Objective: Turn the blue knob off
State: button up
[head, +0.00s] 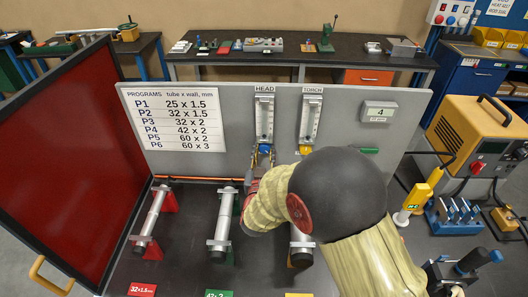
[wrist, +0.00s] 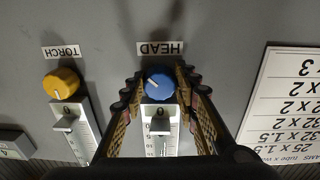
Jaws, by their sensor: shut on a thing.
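The blue knob (wrist: 159,85) sits under the HEAD label on the grey panel, at the top of a flow-meter tube in the upside-down wrist view. A pale pointer mark on its face is tilted toward the upper left there. My gripper (wrist: 160,84) has one finger on each side of the knob and is shut on it. In the head view my gripper (head: 263,156) reaches the foot of the HEAD meter (head: 264,118), and my arm and the fingers hide most of the knob.
A yellow knob (wrist: 62,84) under the TORCH label is beside it on the same panel (head: 235,110). A program chart (head: 177,120) is at the left. Tubes on stands (head: 222,222) lie on the dark bench below. A red screen (head: 60,150) stands at far left.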

jog(key=shift+n+p, duration=0.3)
jog(key=shift+n, duration=2)
jog(key=o, duration=1.2)
jog(key=shift+c, duration=0.2)
jog(key=s, duration=1.2)
jog(key=shift+a+f, duration=0.15)
jog(key=shift+a, duration=0.2)
jog(key=shift+c, duration=0.2)
